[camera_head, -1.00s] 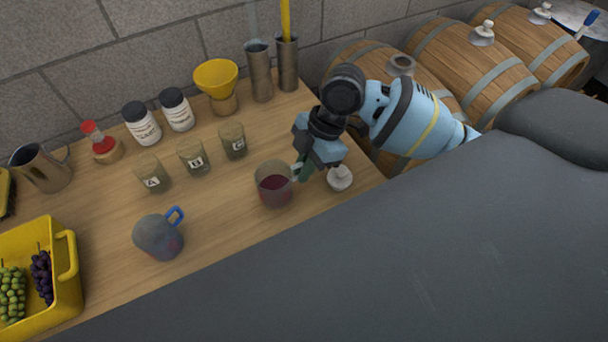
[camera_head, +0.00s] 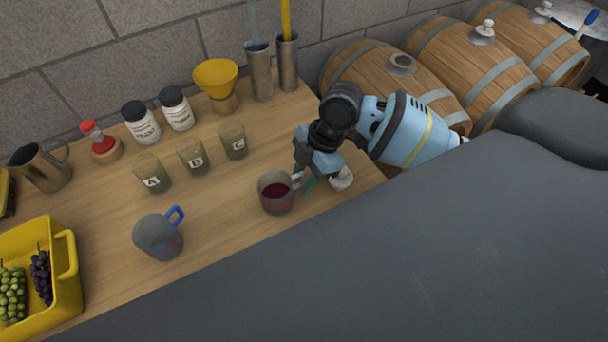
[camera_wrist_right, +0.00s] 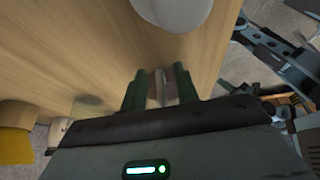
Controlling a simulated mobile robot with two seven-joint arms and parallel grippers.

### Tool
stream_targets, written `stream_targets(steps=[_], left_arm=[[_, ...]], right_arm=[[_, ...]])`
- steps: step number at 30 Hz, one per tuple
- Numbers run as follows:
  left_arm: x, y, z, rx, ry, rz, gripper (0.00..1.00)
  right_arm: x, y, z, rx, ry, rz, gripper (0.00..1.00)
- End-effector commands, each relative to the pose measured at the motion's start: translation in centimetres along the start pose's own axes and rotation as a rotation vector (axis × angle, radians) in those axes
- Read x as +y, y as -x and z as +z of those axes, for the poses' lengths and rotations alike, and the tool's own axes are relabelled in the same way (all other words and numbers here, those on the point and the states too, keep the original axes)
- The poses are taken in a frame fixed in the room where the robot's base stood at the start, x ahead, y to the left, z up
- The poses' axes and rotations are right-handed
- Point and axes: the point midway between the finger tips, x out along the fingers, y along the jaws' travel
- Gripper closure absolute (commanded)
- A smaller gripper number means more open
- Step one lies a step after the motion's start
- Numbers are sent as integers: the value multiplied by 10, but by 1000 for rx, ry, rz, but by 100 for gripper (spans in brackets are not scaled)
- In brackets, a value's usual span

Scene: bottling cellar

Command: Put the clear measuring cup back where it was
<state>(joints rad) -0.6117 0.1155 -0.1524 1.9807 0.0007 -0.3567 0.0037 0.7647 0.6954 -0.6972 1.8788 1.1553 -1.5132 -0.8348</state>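The clear measuring cup (camera_head: 276,200) holds dark red liquid and looks upright over the front right part of the wooden table. I cannot tell whether its base touches the wood. My right gripper (camera_head: 301,182) is at the right side of the cup, closed on its handle. In the right wrist view, the green fingers of my gripper (camera_wrist_right: 159,88) have a thin, pale piece between them, which looks like the handle. A pale rounded shape (camera_wrist_right: 175,8) at the top there is cut off, and I cannot tell what it is. My left gripper is not in view.
A white stopper (camera_head: 341,179) stands close right of my gripper. A grey jug with a blue handle (camera_head: 158,238) stands at the front left. Beakers A (camera_head: 152,174), B (camera_head: 194,157) and C (camera_head: 233,141) stand behind. Bare wood lies between jug and cup.

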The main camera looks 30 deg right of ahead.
Motion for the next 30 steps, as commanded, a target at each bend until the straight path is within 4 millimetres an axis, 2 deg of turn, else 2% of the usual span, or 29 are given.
stream_targets(steps=[4, 8, 21, 25, 30], left_arm=[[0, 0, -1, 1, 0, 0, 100], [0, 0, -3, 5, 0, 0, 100], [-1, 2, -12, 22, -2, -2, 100], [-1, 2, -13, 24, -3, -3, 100], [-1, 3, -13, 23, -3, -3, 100]], right_arm=[[0, 2, -1, 0, 1, 1, 70], [1, 15, -1, 0, 1, 3, 70], [1, 98, -2, -1, 2, 4, 70], [0, 113, -1, 0, 1, 2, 70], [0, 122, -1, 0, 0, 0, 70]])
